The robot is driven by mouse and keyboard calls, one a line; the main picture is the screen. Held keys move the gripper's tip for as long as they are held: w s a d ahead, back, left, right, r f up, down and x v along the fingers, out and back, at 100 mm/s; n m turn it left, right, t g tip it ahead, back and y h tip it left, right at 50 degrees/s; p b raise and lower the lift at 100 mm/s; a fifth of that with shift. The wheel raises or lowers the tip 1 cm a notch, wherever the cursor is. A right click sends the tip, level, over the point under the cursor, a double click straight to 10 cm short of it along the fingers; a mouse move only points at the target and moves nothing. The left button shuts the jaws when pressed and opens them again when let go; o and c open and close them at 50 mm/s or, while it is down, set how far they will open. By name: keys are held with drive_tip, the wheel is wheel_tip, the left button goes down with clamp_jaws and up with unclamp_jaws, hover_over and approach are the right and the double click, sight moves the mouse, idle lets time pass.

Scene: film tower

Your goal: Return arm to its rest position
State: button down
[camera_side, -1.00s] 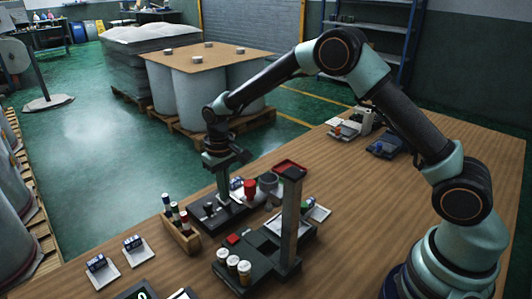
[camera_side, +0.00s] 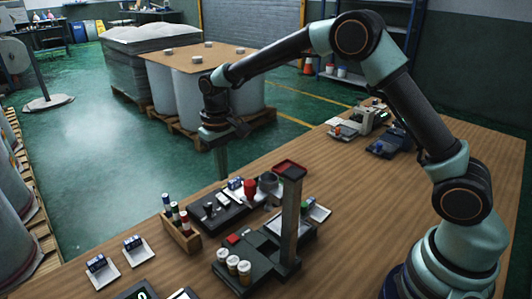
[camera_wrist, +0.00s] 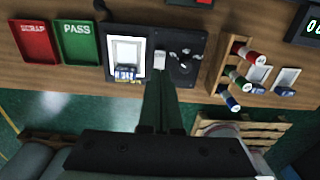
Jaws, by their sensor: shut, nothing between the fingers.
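My gripper (camera_side: 223,176) hangs from my raised arm, pointing down, above the table's far edge and behind the black board (camera_side: 222,212). Its fingers are shut with nothing between them. In the wrist view the shut fingers (camera_wrist: 161,82) point toward the near edge of that board. The board carries a white frame with a blue-labelled block (camera_wrist: 125,73) and several small dark and light pieces.
A wooden rack (camera_side: 180,235) with coloured cylinders stands left of the board. A dark post (camera_side: 290,215) rises from a fixture with white-topped canisters (camera_side: 232,264). The wrist view shows red SCRAP (camera_wrist: 35,40) and green PASS (camera_wrist: 77,42) trays. The right-hand tabletop is largely bare.

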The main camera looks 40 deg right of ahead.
drive_tip(key=s+d+r+t, duration=0.2)
drive_tip(key=s+d+r, duration=0.3)
drive_tip(key=s+r, duration=0.5)
drive_tip(key=s+d+r+t, duration=0.1)
drive_tip(key=s+d, duration=0.1)
drive_tip(key=s, duration=0.3)
drive_tip(key=s+d+r+t, duration=0.1)
drive_tip(key=s+r+t, duration=0.1)
drive_tip(key=s, duration=0.4)
drive_tip(key=shift+d+r+t, duration=0.25)
drive_tip(key=shift+d+t, duration=0.05)
drive_tip(key=shift+d, duration=0.05)
